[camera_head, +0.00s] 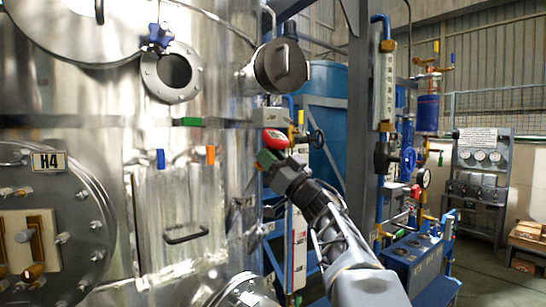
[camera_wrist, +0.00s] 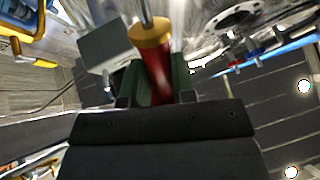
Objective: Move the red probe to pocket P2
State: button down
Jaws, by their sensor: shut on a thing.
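The red probe (camera_wrist: 158,75) is between the green-padded fingers of my gripper (camera_wrist: 160,88) in the wrist view. It has an orange-gold collar (camera_wrist: 149,32) and a thin metal stem running up from it. In the head view, a red rounded end (camera_head: 275,139) with a pale spot shows just above my gripper (camera_head: 268,157), close to the right side of the steel vessel. My gripper is shut on the probe. A grey block (camera_head: 270,115) is just above it; the same block seems to show in the wrist view (camera_wrist: 107,48). I cannot read any P2 label.
The steel vessel (camera_head: 180,95) fills the left, with a blue piece (camera_head: 160,158), an orange piece (camera_head: 210,155) and a green piece (camera_head: 188,121) on it. A handled panel (camera_head: 180,215) is below. Pipes and a blue valve wheel (camera_head: 408,160) crowd the right.

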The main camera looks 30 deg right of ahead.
jog(key=shift+w+a+f+b, duration=0.2)
jog(key=shift+w+f+b, duration=0.3)
jog(key=shift+f, duration=0.25)
jog(key=shift+w+a+f+b, duration=0.2)
jog(key=shift+w+f+b, duration=0.15)
jog(key=shift+w+f, duration=0.25)
jog(key=w+a+f+b, duration=0.2)
jog(key=w+f+b, duration=0.3)
jog(key=f, duration=0.3)
dwell(3.9)
jog(key=c, duration=0.8)
grip_release()
jog(key=shift+c, duration=0.2)
jog(key=b+v, duration=0.5)
jog(key=v, duration=0.8)
jog(key=shift+s+f, duration=0.2)
jog(key=shift+s, duration=0.15)
